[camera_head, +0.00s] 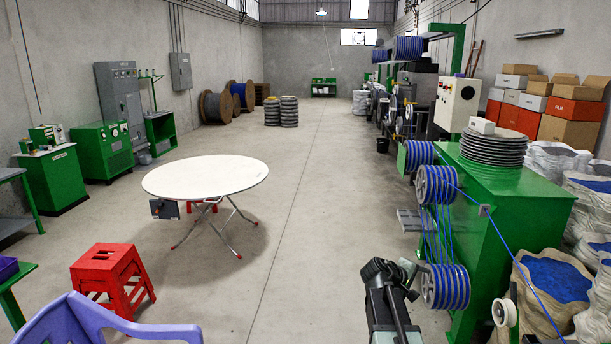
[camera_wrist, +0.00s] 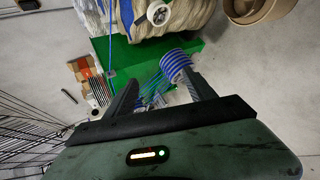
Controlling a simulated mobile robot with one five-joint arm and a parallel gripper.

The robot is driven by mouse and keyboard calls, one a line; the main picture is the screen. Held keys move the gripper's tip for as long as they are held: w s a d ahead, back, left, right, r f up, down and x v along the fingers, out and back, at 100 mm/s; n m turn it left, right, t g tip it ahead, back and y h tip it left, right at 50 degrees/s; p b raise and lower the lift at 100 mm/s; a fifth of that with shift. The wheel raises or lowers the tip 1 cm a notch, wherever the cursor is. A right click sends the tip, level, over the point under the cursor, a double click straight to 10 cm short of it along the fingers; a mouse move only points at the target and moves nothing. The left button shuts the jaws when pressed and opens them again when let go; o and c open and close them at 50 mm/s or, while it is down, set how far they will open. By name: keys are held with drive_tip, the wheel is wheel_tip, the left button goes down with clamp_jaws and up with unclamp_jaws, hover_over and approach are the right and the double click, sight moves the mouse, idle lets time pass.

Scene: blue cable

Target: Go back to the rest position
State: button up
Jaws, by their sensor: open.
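My gripper (camera_wrist: 161,78) shows in the wrist view with its two dark fingers spread apart and nothing held between them. Beyond the fingers is a spool of blue cable (camera_wrist: 175,64) with blue strands, on a green machine base; the distance to it is hard to tell. In the head view my dark arm (camera_head: 388,300) stands at the bottom centre-right, left of the green cable machine (camera_head: 510,215). The fingers cannot be made out clearly there.
A round white table (camera_head: 205,177), a red stool (camera_head: 108,275) and a purple chair (camera_head: 90,322) stand to the left. Sacks of blue pellets (camera_head: 555,278) line the right. Blue cable (camera_head: 510,252) runs from the machine toward the lower right. The middle floor is clear.

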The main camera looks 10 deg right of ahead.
drive_tip(key=s+a+f+m+g+y, duration=0.1)
drive_tip(key=s+a+f+y, duration=0.2)
drive_tip(key=a, duration=0.7)
drive_tip(key=s+a+f+m+g+y, duration=0.2)
drive_tip(key=s+a+f+y, duration=0.2)
drive_tip(key=s+a, duration=0.3)
drive_tip(key=s+a+f+m+g+y, duration=0.1)
drive_tip(key=s+a, duration=0.5)
drive_tip(key=a, duration=0.8)
wheel_tip(320, 180, down, 4)
drive_tip(key=m+y, duration=0.1)
drive_tip(key=y, duration=0.1)
drive_tip(key=shift+a+r+g+y, duration=0.15)
drive_tip(key=shift+r+g+y, duration=0.05)
drive_tip(key=shift+g+y, duration=0.1)
